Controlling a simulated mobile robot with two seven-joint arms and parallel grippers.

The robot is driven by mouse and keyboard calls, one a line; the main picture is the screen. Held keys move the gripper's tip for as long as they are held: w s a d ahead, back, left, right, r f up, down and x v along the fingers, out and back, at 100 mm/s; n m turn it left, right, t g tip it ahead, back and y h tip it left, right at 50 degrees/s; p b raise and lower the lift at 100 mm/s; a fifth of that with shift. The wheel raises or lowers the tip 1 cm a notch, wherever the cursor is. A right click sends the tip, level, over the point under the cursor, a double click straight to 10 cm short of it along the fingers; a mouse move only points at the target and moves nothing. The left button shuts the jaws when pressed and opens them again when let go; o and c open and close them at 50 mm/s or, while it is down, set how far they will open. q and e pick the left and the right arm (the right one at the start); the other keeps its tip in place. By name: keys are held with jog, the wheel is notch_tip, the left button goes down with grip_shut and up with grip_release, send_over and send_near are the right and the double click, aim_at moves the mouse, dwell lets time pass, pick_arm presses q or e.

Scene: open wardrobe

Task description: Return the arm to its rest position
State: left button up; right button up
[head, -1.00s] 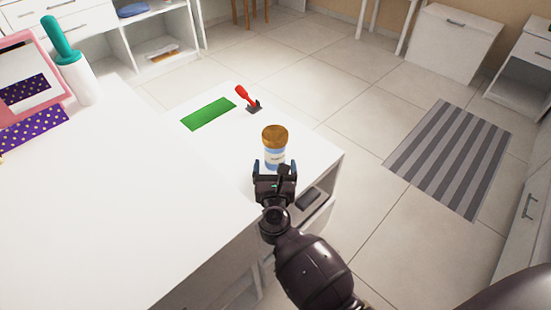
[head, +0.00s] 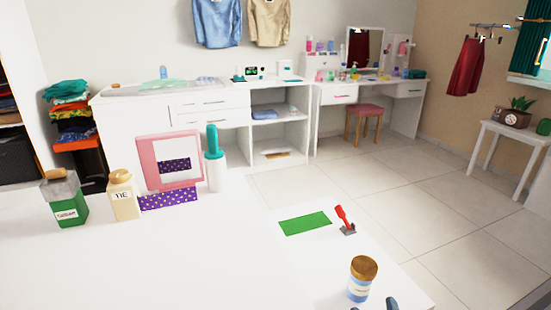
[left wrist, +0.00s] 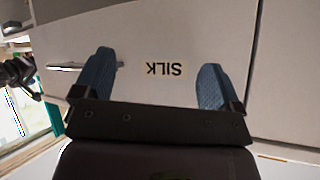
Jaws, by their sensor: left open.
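My left gripper (left wrist: 155,85) is open and empty in the left wrist view. Its two blue fingers are wide apart in front of a white panel (left wrist: 150,25) with an upside-down "SILK" label (left wrist: 164,69). The left gripper is not in the head view. In the head view, only the blue fingertips of my right gripper (head: 374,304) show at the bottom edge. They are apart, just in front of a jar (head: 359,285) with a brown lid. The jar stands upright on the white surface. The rest of the right arm is out of frame.
A green mat (head: 305,223) and a red lever (head: 342,217) lie beyond the jar.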

pick_arm(q)
notch_tip(320, 180, up, 7)
jog(key=s+n+p, duration=0.2)
jog(key=p, duration=0.9)
jog(key=shift+a+p, duration=0.35)
jog(key=shift+a, duration=0.1)
pick_arm(e)
jog(key=s+d+r+n+g+y, duration=0.2)
jog(key=s+n+g, duration=0.2)
jog(key=s+n, duration=1.1)
jog(key=s+d+r+n+g+y, duration=0.2)
jog(key=s+n+g, duration=0.1)
jog(key=s+n, duration=1.2)
jog(key=shift+s+d+r+n+g, duration=0.2)
jog(key=shift+s+d+n+g, duration=0.15)
jog(key=shift+s, duration=0.7)
